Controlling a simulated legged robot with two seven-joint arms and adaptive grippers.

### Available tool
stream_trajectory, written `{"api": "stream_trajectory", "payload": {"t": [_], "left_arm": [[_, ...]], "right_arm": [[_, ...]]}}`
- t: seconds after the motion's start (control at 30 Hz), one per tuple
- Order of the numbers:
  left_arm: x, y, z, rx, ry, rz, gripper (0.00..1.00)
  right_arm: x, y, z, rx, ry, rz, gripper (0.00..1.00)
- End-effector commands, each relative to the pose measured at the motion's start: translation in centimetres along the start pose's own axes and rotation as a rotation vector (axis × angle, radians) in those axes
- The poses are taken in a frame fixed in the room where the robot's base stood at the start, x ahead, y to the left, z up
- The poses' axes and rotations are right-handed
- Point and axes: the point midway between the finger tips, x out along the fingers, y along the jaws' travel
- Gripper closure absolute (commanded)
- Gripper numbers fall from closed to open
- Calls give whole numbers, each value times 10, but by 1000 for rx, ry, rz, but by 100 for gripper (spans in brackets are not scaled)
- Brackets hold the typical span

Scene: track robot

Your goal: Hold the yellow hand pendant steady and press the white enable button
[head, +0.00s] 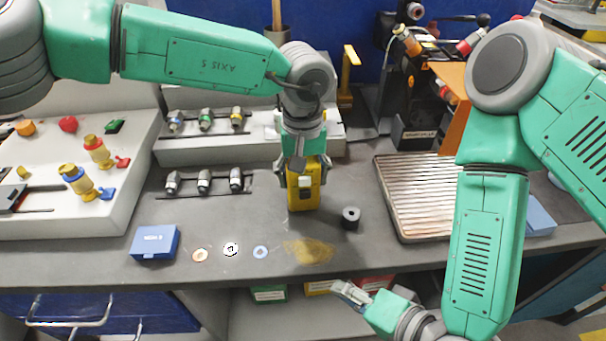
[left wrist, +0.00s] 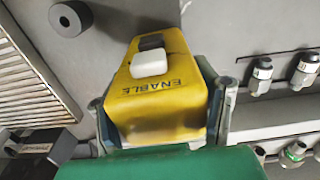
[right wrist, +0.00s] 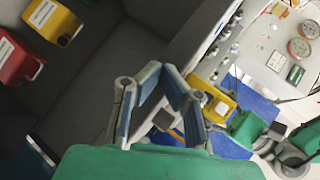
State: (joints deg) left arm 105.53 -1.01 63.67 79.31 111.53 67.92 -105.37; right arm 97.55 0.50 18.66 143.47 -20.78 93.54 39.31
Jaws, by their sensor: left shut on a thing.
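The yellow hand pendant (head: 303,198) stands at the middle of the grey bench, with its white enable button (head: 305,182) facing the front. In the left wrist view the pendant (left wrist: 160,100) shows the word ENABLE beside the white button (left wrist: 149,63) and a dark button. My right gripper (head: 345,290) is in front of the bench edge, lower and right of the pendant. The right wrist view shows its fingers (right wrist: 162,70) together and empty, with the pendant (right wrist: 212,97) beyond to the right.
A black ring (head: 351,217) stands right of the pendant. A blue box (head: 155,243) and several washers lie front left. A ribbed tray (head: 425,195) is at right. Several connectors stand in a rack (head: 208,182) at left. Bins sit on the shelf below.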

Motion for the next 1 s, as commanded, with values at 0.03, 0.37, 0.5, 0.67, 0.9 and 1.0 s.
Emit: {"api": "stream_trajectory", "payload": {"t": [0.03, 0.37, 0.5, 0.67, 0.9, 1.0], "left_arm": [[3, 0, 2, 1, -5, -3, 90], [3, 0, 2, 1, -5, -3, 90], [3, -1, 2, 1, -5, -3, 90], [4, -1, 2, 1, -6, -3, 90], [4, -1, 2, 1, -6, -3, 90], [4, -1, 2, 1, -6, -3, 90]], "right_arm": [[0, -14, 0, 54, 17, -55, 100], [-2, -78, -10, -158, 55, -267, 100], [-1, -94, -12, -385, 59, -309, 100], [-2, -110, -13, -608, 74, -353, 100], [-1, -119, -15, -738, 86, -380, 100], [4, -121, -20, -743, 87, -380, 100]]}}
